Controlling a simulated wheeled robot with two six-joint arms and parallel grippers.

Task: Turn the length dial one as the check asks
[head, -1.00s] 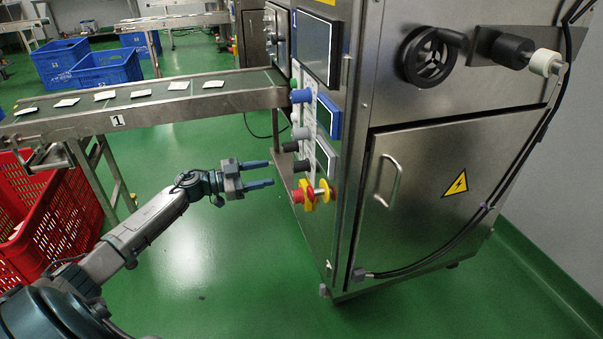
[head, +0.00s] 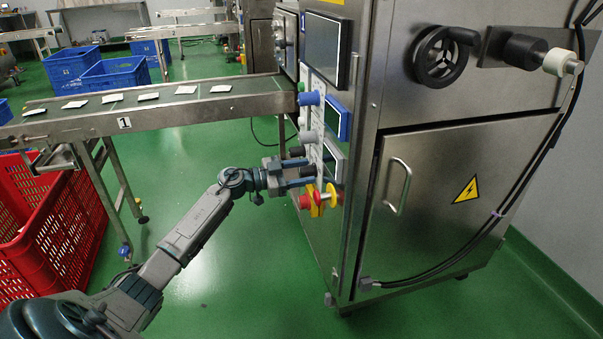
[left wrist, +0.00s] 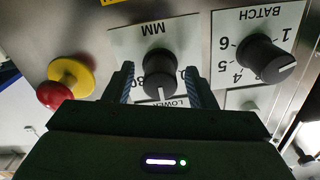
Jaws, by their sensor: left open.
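The dial under the upside-down "MM" label (left wrist: 162,76) is a black knob with a white pointer line, on the panel of machine 1. In the left wrist view its line points to the bottom of the picture. My left gripper (head: 312,172) is open at this panel, and in the left wrist view its two fingers (left wrist: 163,84) stand on either side of the knob. I cannot tell whether they touch it. The gripper hides part of the scale and the label below. In the head view the fingers partly cover the knob. My right gripper is not in view.
A black "BATCH" dial (left wrist: 266,60) sits close to the right in the left wrist view. A red stop button with a yellow collar (head: 313,199) is just below my gripper. Blue and grey knobs are above. The conveyor (head: 180,107) and red crate (head: 62,215) stand left.

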